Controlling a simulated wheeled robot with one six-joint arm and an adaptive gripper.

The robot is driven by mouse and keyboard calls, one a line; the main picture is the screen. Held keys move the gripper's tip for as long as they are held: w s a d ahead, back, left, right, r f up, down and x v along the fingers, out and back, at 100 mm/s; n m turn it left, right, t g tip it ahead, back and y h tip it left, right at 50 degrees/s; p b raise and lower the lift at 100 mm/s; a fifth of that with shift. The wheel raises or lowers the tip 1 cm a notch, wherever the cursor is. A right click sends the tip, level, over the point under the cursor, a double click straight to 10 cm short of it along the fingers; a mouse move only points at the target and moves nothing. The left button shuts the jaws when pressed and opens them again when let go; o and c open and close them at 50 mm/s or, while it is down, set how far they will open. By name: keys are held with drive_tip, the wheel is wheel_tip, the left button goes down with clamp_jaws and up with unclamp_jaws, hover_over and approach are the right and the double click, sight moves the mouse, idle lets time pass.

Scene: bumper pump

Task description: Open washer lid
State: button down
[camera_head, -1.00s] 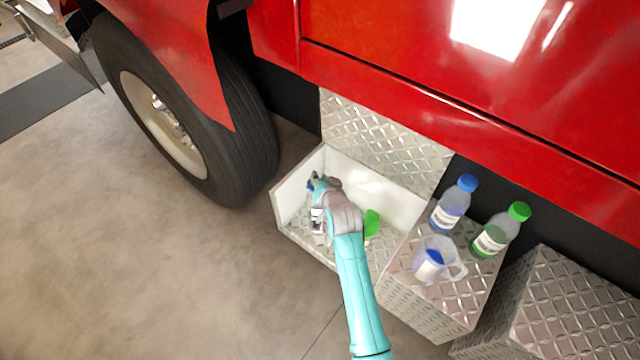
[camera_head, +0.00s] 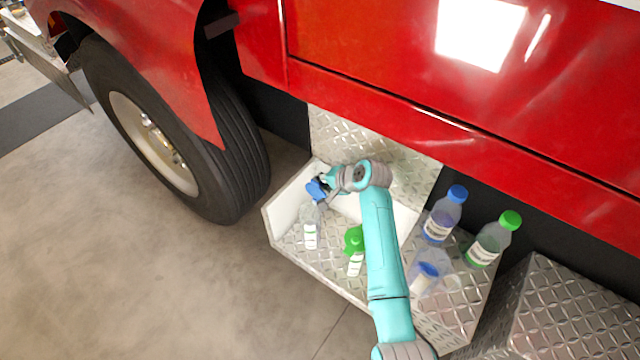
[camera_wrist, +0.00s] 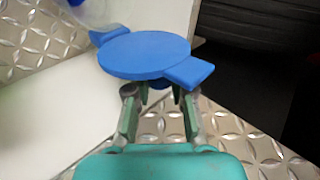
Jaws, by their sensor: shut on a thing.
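The blue washer lid (camera_head: 317,189) is a round disc with two side tabs, and it fills the upper middle of the wrist view (camera_wrist: 145,55). My gripper (camera_head: 328,182) is shut on it, with its two fingers (camera_wrist: 160,98) against the lid's lower side.
On the step at right are a blue-capped bottle (camera_head: 441,220), another green-capped bottle (camera_head: 490,243) and a clear jug (camera_head: 428,278). A truck tyre (camera_head: 215,150) is at left; the red truck body (camera_head: 400,60) overhangs.

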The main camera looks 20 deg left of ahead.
drive_tip(key=shift+w, duration=0.15)
idle(0.4)
drive_tip(key=c, duration=1)
unclamp_jaws()
drive_tip(key=shift+c, duration=0.2)
drive_tip(key=v, duration=1.2)
drive_tip(key=shift+w+f, duration=0.1)
drive_tip(key=shift+w, duration=0.05)
